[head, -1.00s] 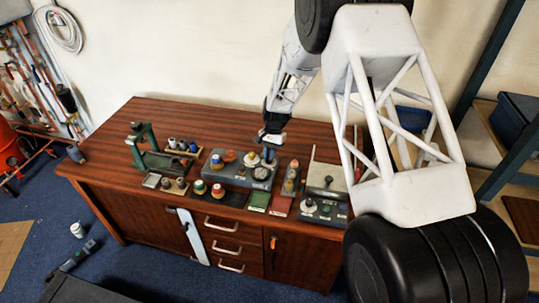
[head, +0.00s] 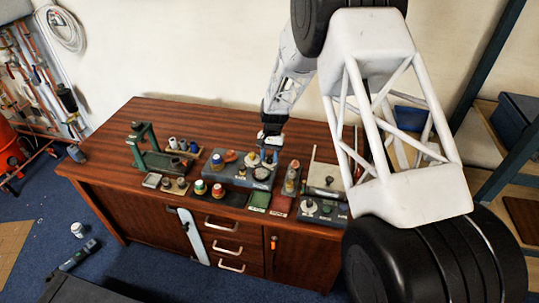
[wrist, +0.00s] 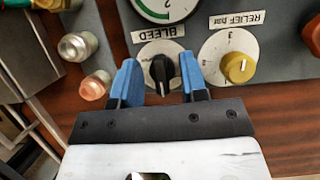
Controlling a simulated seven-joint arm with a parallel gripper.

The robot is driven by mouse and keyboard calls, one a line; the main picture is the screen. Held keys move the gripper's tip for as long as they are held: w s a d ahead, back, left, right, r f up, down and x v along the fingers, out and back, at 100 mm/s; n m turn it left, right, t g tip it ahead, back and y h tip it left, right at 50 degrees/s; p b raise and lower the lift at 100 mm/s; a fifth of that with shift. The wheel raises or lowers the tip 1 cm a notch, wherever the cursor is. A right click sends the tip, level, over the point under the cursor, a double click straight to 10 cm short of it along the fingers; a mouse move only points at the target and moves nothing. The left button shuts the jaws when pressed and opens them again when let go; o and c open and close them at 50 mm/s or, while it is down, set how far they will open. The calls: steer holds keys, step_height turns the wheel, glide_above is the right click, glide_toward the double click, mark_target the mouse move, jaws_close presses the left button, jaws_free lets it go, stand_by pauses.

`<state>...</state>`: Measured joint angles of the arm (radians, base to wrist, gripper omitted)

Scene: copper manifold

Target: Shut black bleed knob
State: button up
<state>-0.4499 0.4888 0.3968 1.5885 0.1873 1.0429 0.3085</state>
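My gripper (wrist: 160,72) is open, with one blue finger on each side of the knob. I see gaps between the fingers and the knob; how deep the fingertips reach is unclear. In the head view my gripper (head: 270,150) is over the manifold block (head: 228,176) on the wooden cabinet, and the knob is too small to tell there.
A yellow relief knob (wrist: 239,67) is close to the right finger. A pressure gauge (wrist: 162,6) is above the label. Two capped fittings are left of the left finger, the nearer one reddish (wrist: 95,86). A green press (head: 142,142) and several small parts stand on the cabinet.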

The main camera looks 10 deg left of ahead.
steer(key=shift+w+r, duration=0.15)
steer(key=shift+r, duration=0.15)
steer(key=v, duration=0.7)
steer(key=shift+r, duration=0.25)
steer(key=shift+w, duration=0.1)
stand_by(0.3)
